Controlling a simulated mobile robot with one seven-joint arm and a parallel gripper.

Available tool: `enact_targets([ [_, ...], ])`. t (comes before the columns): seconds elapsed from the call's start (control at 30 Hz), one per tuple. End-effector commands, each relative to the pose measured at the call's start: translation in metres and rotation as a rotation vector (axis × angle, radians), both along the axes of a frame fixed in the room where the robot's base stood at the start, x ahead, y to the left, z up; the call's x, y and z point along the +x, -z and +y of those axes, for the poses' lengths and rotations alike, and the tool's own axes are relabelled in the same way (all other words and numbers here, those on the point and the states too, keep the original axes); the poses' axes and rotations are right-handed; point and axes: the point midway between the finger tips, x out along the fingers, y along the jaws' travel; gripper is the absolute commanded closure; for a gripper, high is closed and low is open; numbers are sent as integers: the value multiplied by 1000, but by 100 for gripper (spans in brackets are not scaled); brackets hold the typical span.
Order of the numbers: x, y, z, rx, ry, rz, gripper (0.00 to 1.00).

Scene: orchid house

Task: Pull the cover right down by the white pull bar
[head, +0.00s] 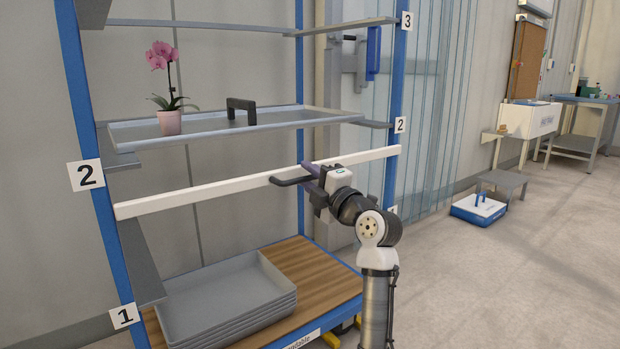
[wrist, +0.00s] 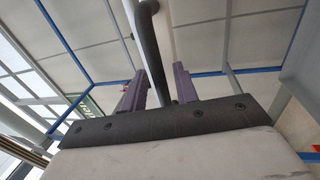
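The white pull bar (head: 215,187) runs across the front of the rack, level, below the shelf marked 2 and well above the bottom deck. A dark grip (head: 290,182) sits on it near its middle. My gripper (head: 308,178) is at this grip, coming from the right front. In the wrist view, the dark grip (wrist: 151,55) passes between my two purple fingers (wrist: 160,83), which stand apart with slim gaps beside it. I cannot tell whether either finger touches it. The cover itself is not clearly visible.
An orchid in a pink pot (head: 169,122) stands in a grey tray (head: 215,122) on the upper shelf, beside a black handle (head: 241,110). Stacked grey trays (head: 222,290) lie on the wooden bottom deck (head: 310,270). A blue and white box (head: 478,210) lies on the floor at right. Floor between is clear.

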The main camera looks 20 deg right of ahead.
Motion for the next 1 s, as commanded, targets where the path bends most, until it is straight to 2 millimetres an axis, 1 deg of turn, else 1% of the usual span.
enact_targets([
  [0.07,0,-6,0,-2,0,-2,70],
  [0.17,0,-19,0,-2,0,-2,70],
  [0.27,0,-42,0,-3,0,-4,70],
  [0.4,-1,-79,0,-2,0,-8,70],
  [0.6,-2,-129,0,-2,1,-8,70],
  [0.7,-2,-153,0,-2,1,-9,70],
  [0.8,-2,-173,0,-2,1,-9,70],
  [0.9,-2,-188,0,0,0,-9,70],
  [1.0,-2,-198,0,0,1,-8,70],
])
